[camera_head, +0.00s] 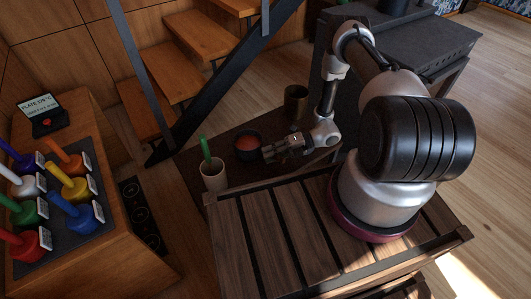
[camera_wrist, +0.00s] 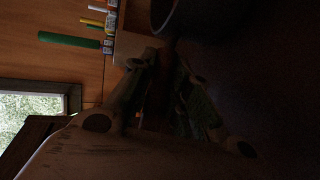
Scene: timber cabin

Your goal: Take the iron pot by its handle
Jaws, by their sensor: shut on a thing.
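The iron pot (camera_head: 248,146) is a small dark round pot with orange-red contents, standing on the low dark table beside the stairs. In the wrist view, its dark rounded side (camera_wrist: 190,18) shows at the top. My gripper (camera_head: 268,153) is at the pot's right front side, low over the table. In the wrist view, the fingers (camera_wrist: 162,68) point at the pot and are shut on its handle. The handle itself is mostly hidden by the fingers and deep shadow.
A pale cup (camera_head: 214,178) with a green thing in it stands left of the pot. A dark brown cylinder (camera_head: 295,102) stands behind my forearm. A slatted wooden top (camera_head: 290,235) lies in front.

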